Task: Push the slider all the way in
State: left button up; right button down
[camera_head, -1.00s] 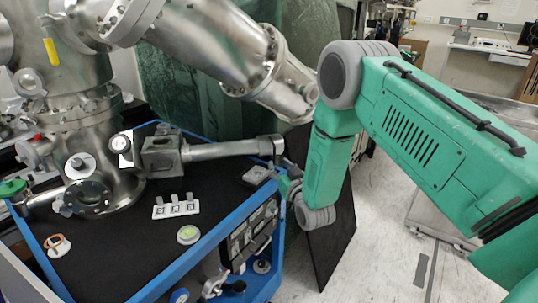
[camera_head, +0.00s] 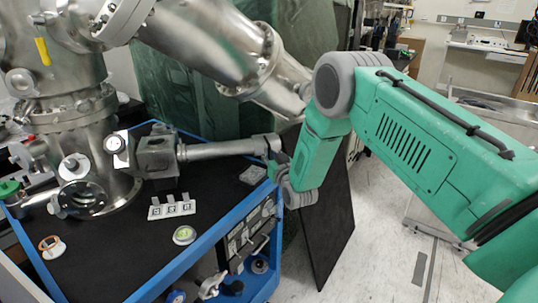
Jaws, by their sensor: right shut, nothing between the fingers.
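The slider is a grey metal rod (camera_head: 218,149) that runs level from a dark block (camera_head: 157,156) on the steel chamber to an end piece (camera_head: 264,146) on the right. My right gripper (camera_head: 277,166) is at that end piece, seen small and partly hidden by my own wrist. It is shut with nothing between its fingers. It appears close to or against the end piece; I cannot tell whether they touch. My left gripper is not in view.
A black-topped cart with a blue rim (camera_head: 208,240) stands below the rod. A marker strip (camera_head: 172,209) and a round disc (camera_head: 184,235) lie on it. A large steel pipe (camera_head: 225,55) slopes above. A dark panel (camera_head: 327,225) leans beside the cart; floor is open at right.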

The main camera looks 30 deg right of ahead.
jog(key=w+a+b, duration=0.1)
jog(key=w+a, duration=0.1)
jog(key=a, duration=0.4)
jog(key=w+a+b, duration=0.2)
jog(key=a, duration=0.5)
jog(key=w+a+f+b, duration=0.1)
jog(key=w+a+b, duration=0.1)
jog(key=a, duration=0.4)
jog(key=shift+a, duration=0.25)
jog(key=c, duration=1.6)
grip_release()
jog(key=shift+w, duration=0.1)
jog(key=shift+c, duration=0.2)
jog(key=shift+w+r, duration=0.1)
jog(key=shift+r, duration=0.05)
jog(key=shift+r, duration=0.15)
jog(key=shift+s, duration=0.3)
jog(key=s+a, duration=0.2)
jog(key=s, duration=0.9)
jog(key=shift+a, duration=0.2)
